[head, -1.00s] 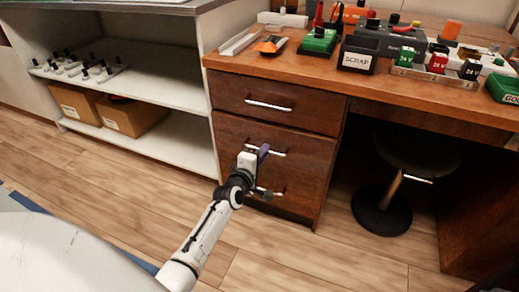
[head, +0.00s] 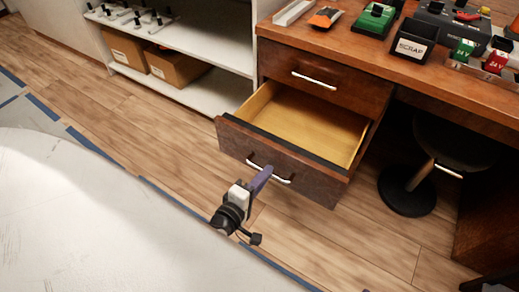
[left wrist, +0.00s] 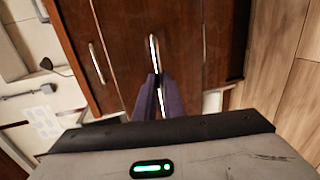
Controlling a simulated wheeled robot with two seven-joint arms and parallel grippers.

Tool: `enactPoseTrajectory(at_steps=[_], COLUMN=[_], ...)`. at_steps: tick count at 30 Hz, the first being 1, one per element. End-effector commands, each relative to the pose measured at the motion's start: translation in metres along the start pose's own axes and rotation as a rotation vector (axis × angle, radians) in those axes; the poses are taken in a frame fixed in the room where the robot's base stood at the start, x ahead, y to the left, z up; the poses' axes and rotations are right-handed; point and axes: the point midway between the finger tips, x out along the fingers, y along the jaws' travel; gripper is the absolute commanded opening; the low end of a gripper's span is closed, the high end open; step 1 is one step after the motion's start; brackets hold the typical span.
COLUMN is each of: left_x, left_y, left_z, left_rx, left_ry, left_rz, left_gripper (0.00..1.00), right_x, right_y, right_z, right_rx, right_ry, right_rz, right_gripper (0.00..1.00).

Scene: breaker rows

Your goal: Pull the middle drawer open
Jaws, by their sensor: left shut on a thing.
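The middle drawer (head: 283,163) of the brown wooden desk stands well open, and its pale, empty inside (head: 310,122) shows. Its silver bar handle (head: 283,180) is on the front panel. My left gripper (head: 262,177) is shut on this handle, with its purple fingers reaching it from the front. In the left wrist view the fingers (left wrist: 160,98) close around the handle (left wrist: 154,55), which runs between them. My right gripper is not in view.
The top drawer (head: 322,77) above is shut. A round stool (head: 407,190) stands under the desk at right. A white shelf with cardboard boxes (head: 180,69) is at back left. Bins and tools, including a black SCRAP box (head: 413,43), sit on the desktop.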

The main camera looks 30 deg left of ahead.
Motion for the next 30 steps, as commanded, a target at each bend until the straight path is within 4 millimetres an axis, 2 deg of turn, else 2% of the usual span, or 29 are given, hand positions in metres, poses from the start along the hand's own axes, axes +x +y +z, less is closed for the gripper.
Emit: enactPoseTrajectory(at_steps=[14,15,18,30], left_x=[-0.0043,-0.0043,-0.0043,-0.0063], left_y=[-0.0008,-0.0008,-0.0009,0.0002], left_z=[0.0056,0.0056,0.0056,0.0066], left_rx=[0.004,0.004,0.004,0.004], left_ry=[-0.013,-0.013,-0.013,-0.015], left_rz=[0.001,0.001,0.0,-0.001], left_gripper=[0.0,0.12,0.27,0.27], right_x=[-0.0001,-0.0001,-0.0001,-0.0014], right_y=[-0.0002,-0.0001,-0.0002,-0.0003], right_z=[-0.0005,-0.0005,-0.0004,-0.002], right_rx=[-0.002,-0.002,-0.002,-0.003], right_ry=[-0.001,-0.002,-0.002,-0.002], right_rz=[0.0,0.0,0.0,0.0], right_gripper=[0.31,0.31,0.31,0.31])
